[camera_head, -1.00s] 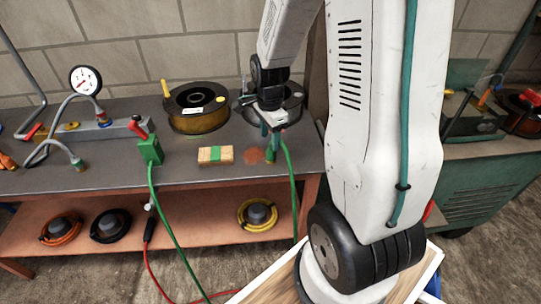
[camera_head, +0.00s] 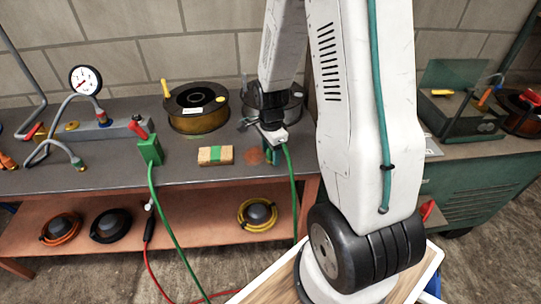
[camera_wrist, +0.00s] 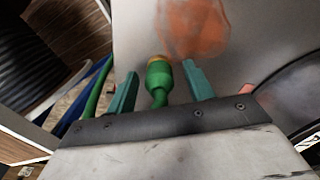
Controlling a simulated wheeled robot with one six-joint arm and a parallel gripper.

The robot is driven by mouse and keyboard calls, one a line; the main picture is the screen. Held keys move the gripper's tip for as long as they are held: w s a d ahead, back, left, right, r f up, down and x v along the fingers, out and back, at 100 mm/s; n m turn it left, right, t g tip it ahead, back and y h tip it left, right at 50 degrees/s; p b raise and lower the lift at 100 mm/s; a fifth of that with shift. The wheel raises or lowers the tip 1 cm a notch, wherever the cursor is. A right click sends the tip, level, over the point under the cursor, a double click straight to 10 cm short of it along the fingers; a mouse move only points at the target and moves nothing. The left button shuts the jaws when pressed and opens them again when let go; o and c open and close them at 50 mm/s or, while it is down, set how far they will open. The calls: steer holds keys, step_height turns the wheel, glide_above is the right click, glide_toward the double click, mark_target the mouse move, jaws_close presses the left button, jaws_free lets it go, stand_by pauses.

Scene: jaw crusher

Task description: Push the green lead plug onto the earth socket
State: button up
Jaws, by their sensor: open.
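The green lead plug (camera_wrist: 158,79) has a round green body and a brass-coloured tip. In the wrist view it sits between the two teal fingers of my gripper (camera_wrist: 160,86), with a gap visible on both sides. My gripper is open. In the head view, my gripper (camera_head: 271,156) is low over the right part of the grey bench, and its fingers largely hide the plug. The green lead (camera_head: 293,195) runs from there over the bench's front edge. I cannot pick out the earth socket with certainty.
A green block with a red lever (camera_head: 150,151) stands on the bench (camera_head: 190,176), with a wood block (camera_head: 215,155) to its right. A reddish patch (camera_head: 253,156) lies beside my gripper. Cable reels (camera_head: 198,108) stand behind, and a gauge (camera_head: 85,80) at left.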

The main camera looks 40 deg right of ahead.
steer(key=c, duration=1)
